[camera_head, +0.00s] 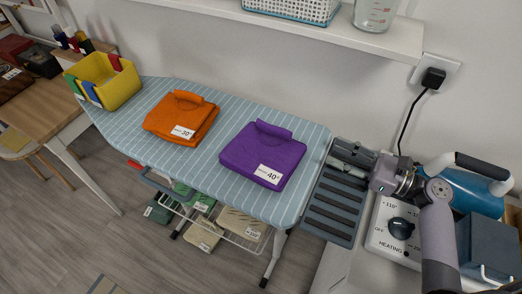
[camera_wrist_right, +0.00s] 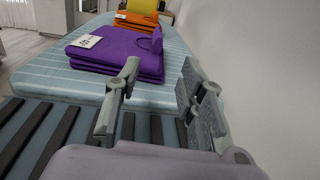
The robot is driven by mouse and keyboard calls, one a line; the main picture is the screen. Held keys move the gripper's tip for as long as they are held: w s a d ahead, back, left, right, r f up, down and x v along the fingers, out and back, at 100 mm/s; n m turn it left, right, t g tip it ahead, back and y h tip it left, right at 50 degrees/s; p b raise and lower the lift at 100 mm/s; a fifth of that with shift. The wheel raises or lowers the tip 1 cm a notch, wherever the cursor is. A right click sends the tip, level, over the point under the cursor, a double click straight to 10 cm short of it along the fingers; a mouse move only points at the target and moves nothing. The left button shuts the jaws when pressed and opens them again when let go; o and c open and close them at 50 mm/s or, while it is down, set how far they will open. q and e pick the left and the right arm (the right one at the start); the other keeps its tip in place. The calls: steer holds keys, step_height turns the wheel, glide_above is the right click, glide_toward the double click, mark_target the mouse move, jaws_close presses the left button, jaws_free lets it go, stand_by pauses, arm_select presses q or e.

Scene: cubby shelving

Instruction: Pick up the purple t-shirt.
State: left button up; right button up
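The purple t-shirt (camera_head: 262,154) lies folded on the striped ironing board (camera_head: 222,185), with a white "40°" tag on its front and a raised rolled collar at the back. It also shows in the right wrist view (camera_wrist_right: 120,50), beyond the fingers. My right gripper (camera_head: 342,156) is just right of the board's right end, above the dark slatted iron rest. In the right wrist view its fingers (camera_wrist_right: 160,95) are spread apart with nothing between them, short of the shirt. My left gripper is not in view.
A folded orange t-shirt (camera_head: 181,118) lies left of the purple one. A yellow bin (camera_head: 106,82) stands at the board's left end. The slatted rest (camera_head: 333,209) and heating unit (camera_head: 391,229) are at right. A shelf (camera_head: 330,34) overhangs the back wall.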

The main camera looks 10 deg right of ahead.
steer(key=p, duration=0.3)
glide_toward(279, 127)
steer(key=x, duration=0.4)
steer(key=shift+f, duration=0.1)
steer(key=x, duration=0.2)
steer(key=p+x, duration=0.1)
steer(key=x, duration=0.2)
steer(key=shift+a+f, duration=0.15)
steer(key=shift+f, duration=0.1)
steer(key=shift+w+a+f, duration=0.1)
steer(key=shift+w+a, duration=0.2)
steer(key=shift+a, duration=0.05)
steer(key=shift+d, duration=0.1)
jaws_close()
